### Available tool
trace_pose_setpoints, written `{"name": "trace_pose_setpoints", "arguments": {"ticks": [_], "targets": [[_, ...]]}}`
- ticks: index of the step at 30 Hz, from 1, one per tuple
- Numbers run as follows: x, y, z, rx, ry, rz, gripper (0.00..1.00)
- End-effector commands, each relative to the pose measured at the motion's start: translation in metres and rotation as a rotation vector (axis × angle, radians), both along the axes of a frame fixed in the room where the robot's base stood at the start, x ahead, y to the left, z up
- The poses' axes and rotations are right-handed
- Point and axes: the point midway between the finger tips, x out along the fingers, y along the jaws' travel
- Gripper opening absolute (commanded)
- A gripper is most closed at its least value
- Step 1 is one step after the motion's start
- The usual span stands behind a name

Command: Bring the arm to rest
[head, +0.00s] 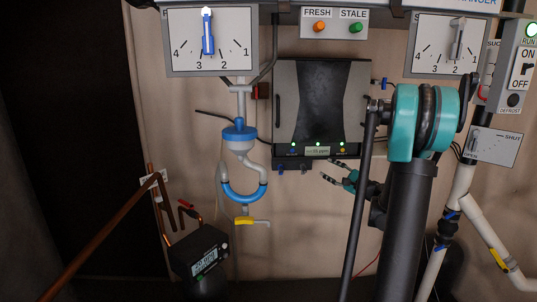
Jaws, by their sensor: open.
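My gripper (338,172) shows right of centre in the head view, just below the lower right of the dark furnace heater box (289,105). Its two dark fingers point left and are spread apart, with nothing between them. In the picture it sits close under the box; whether it touches cannot be told. My arm (415,125), with a teal joint and dark grey links, rises at the right and hides part of the wall and pipes behind it. The box has lit green and amber lights and a small display along its lower edge.
A dial panel (209,42) with a blue pointer and another with a grey pointer (455,46) hang above. A blue and white funnel trap (240,140) is left of the box. A black meter (199,252), copper pipe (105,235) and white pipes (487,235) stand lower down.

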Motion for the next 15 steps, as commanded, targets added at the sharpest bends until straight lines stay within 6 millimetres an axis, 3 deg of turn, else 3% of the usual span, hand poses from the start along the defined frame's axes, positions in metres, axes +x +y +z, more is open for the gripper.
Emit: {"name": "trace_pose_setpoints", "arguments": {"ticks": [1,6,12,15], "targets": [[-0.014,0.022,-0.005,-0.08,0.012,0.029,0.43],[-0.063,0.074,-0.035,-0.384,0.047,0.129,0.43],[-0.131,0.112,-0.076,-0.736,0.073,0.267,0.43],[-0.168,0.121,-0.097,-0.909,0.081,0.341,0.43]]}}
